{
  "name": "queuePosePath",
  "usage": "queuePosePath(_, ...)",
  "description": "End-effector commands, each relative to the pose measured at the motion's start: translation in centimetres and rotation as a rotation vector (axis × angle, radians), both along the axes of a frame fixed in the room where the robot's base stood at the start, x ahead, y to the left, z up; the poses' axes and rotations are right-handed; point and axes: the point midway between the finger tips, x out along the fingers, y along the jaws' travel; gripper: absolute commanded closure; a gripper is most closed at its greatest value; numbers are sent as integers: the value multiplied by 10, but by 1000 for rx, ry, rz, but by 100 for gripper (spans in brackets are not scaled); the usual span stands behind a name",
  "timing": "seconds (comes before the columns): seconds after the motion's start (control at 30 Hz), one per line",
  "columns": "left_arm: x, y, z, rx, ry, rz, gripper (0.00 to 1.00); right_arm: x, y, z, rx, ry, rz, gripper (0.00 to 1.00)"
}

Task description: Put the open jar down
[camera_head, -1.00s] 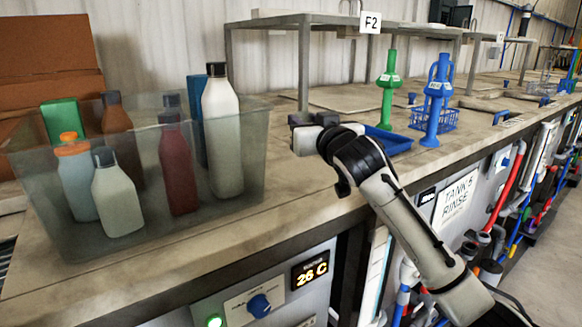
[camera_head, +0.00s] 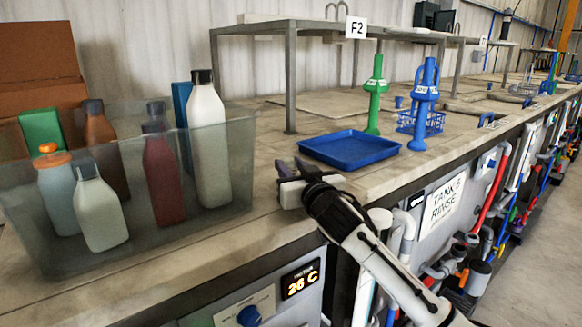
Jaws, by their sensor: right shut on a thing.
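My right gripper (camera_head: 292,172) is over the front part of the bench, between the clear bin and the blue tray. It is seen from behind, with two dark fingertips showing past its pale body. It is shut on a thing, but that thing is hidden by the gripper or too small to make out. I cannot pick out an open jar anywhere in view. My left gripper is not in view.
A clear bin (camera_head: 150,215) with several bottles stands at left. An empty blue tray (camera_head: 349,149) lies behind and right of my gripper. A green tool (camera_head: 374,97) and a blue tool (camera_head: 424,105) stand beyond it, near a blue basket (camera_head: 421,122). A grey rack (camera_head: 290,80) stands behind.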

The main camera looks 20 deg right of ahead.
Motion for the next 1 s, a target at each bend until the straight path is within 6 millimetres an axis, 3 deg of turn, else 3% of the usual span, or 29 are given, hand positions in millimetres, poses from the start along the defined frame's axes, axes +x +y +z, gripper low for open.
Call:
queuePosePath(0.2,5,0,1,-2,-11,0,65,0,0,-3,0,0,0,92)
queuePosePath(0.23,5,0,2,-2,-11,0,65,0,0,-2,0,-1,-1,66)
queuePosePath(0.33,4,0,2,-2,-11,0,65,0,0,-2,0,0,-1,52)
queuePosePath(0.7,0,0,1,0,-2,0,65,-2,0,1,0,0,0,52)
queuePosePath(0.87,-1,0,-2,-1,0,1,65,-21,-1,0,0,-1,1,52)
queuePosePath(1.0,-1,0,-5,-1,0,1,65,-48,-2,-1,1,-2,1,52)
